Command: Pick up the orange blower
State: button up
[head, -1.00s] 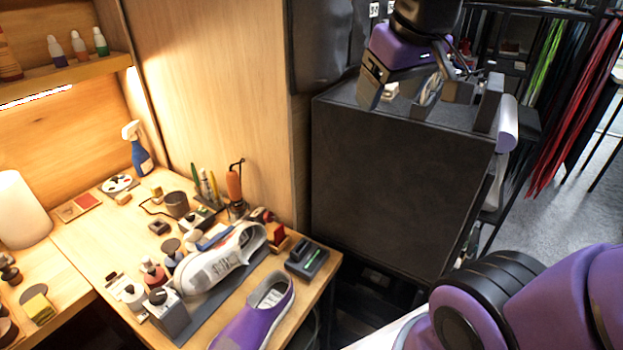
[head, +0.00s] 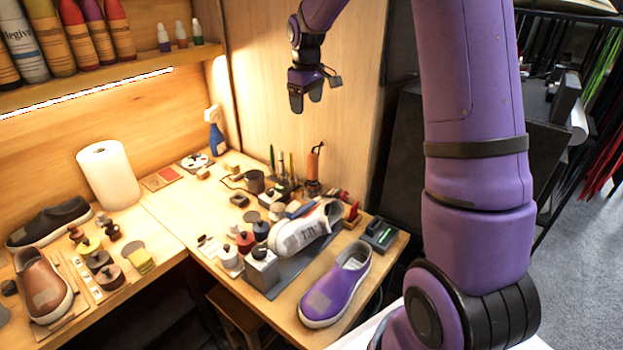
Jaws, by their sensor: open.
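The orange blower (head: 313,166) stands upright at the back right of the workbench, near the wooden side panel. A thin dark piece shows at its top, and its foot is in or beside a dark holder. My gripper (head: 306,103) is open and empty. It points down in front of the wooden panel, above the blower in the picture and clearly apart from it.
Pens and tools (head: 283,172) stand left of the blower. A dark cup (head: 254,182), a white sneaker (head: 306,232), a purple sneaker (head: 337,287) and several bottles crowd the bench. A blue spray bottle (head: 215,132) stands farther back. The air around my gripper is clear.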

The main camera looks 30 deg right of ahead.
jog(key=n+g, duration=0.1)
send_near(313, 162)
jog(key=shift+w+d+f+y, duration=0.2)
jog(key=shift+w+d+y, duration=0.1)
jog(key=shift+w+d, duration=0.65)
notch_tip(313, 162, down, 11)
jog(key=shift+a+r, duration=0.1)
jog(key=shift+a, duration=0.1)
jog(key=shift+c, duration=0.5)
grip_shut()
